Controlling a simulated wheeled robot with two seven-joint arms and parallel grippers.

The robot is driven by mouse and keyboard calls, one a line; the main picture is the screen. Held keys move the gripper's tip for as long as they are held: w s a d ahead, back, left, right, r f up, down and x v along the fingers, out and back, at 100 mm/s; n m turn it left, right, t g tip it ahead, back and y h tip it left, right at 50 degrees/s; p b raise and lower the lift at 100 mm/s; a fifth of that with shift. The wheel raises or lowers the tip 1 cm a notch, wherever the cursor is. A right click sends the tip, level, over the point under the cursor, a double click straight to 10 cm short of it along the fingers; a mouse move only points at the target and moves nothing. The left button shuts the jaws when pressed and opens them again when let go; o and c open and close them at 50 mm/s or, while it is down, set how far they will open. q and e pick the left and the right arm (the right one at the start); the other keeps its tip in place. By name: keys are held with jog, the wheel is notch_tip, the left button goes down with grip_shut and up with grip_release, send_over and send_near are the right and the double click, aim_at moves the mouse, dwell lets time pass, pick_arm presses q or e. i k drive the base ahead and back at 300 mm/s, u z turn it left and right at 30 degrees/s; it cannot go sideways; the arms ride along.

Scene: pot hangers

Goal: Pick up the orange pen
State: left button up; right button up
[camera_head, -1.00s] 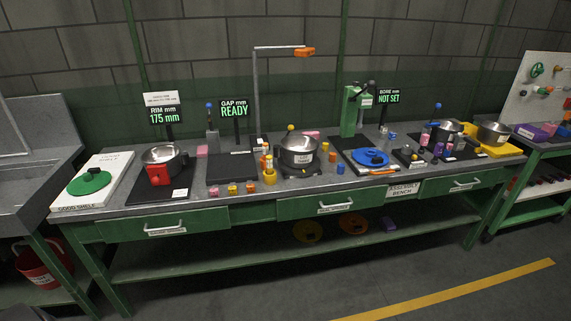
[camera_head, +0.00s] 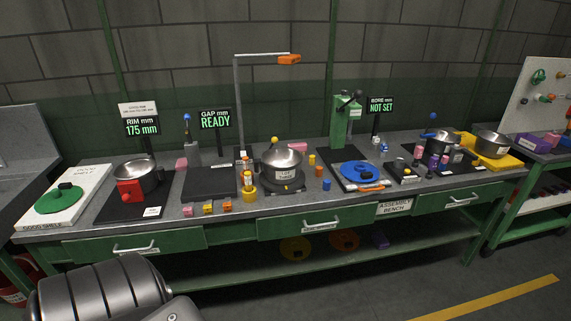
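A thin orange bar that looks like the orange pen (camera_head: 371,188) lies near the bench's front edge, just in front of the blue lid (camera_head: 361,173). It is small in the head view, so its ends are hard to make out. A link of my own arm shows at the bottom left, far from the pen. Neither of my grippers is in view.
The blue lid lies on a black mat below the green press (camera_head: 342,125). A pot (camera_head: 282,165) stands left of it, with small colored parts and a yellow cup (camera_head: 249,192) nearby. The green-framed bench (camera_head: 300,224) has drawers below its top.

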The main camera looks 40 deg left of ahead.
aim_at(246, 167)
jog(key=z, duration=0.1)
jog(key=i, duration=0.75)
jog(key=u, duration=0.9)
jog(key=i, duration=0.4)
jog(key=u, duration=0.45)
